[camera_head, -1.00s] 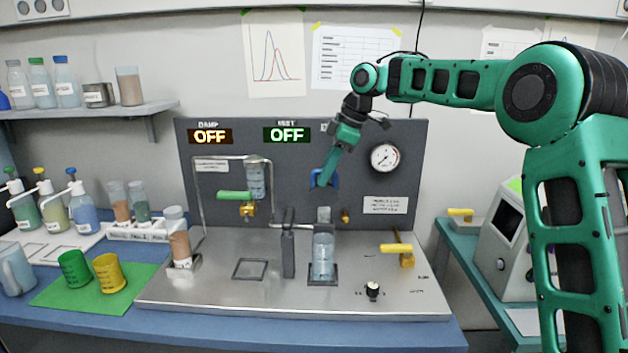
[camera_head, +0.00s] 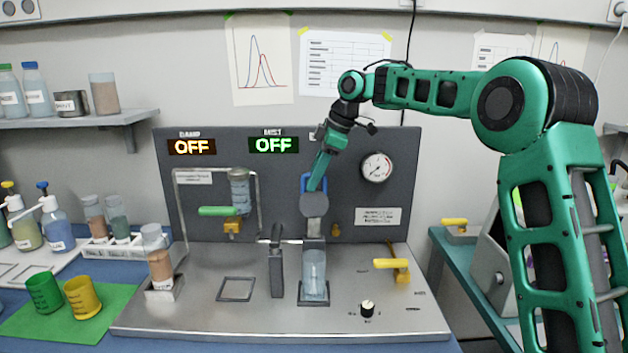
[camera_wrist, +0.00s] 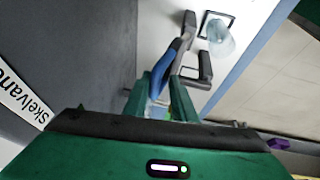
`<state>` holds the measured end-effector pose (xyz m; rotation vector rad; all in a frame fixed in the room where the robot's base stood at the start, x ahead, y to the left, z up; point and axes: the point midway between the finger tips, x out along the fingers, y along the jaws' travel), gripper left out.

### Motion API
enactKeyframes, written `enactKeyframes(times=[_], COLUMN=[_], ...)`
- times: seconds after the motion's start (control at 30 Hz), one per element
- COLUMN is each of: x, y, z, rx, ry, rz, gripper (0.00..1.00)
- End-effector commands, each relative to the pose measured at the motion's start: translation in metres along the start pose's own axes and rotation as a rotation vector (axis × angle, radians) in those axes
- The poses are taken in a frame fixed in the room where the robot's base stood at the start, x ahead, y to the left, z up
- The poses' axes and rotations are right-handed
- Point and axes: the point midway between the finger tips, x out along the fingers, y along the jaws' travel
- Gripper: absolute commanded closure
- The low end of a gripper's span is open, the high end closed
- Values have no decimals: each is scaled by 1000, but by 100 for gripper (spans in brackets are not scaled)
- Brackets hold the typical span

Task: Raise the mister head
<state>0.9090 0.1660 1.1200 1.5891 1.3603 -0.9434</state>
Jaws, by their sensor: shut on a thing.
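The mister head (camera_head: 314,205) shows as a dark grey round disc with a blue handle (camera_head: 306,183), in front of the grey panel, above a clear cup. My gripper (camera_head: 317,184) reaches down from the upper right and is shut on the blue handle. In the wrist view, the blue handle (camera_wrist: 161,72) lies between my fingers (camera_wrist: 164,97), with a grey arm running from it toward the cup. The clear cup (camera_head: 314,275) stands upright below the head in a dark square holder. It also shows in the wrist view (camera_wrist: 221,40).
A dark grey post (camera_head: 276,265) stands left of the cup. A yellow lever (camera_head: 392,265) and a black knob (camera_head: 367,308) are to the right. A tube of brown grains (camera_head: 160,265) stands at the left. Both the damp and mist displays (camera_head: 273,145) read OFF.

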Motion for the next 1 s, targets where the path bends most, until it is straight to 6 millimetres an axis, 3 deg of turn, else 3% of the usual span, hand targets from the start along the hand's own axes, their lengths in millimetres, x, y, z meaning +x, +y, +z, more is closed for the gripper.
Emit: enactKeyframes(times=[0.2,0.23,0.27,0.67,1.0], x=[0,0,0,-6,-65], y=[2,2,2,0,2], z=[1,1,1,-2,-1], rx=[3,2,2,-2,0], ry=[-3,-3,-3,-2,-1], rz=[4,4,4,1,3], gripper=[100,74,69,69,69])
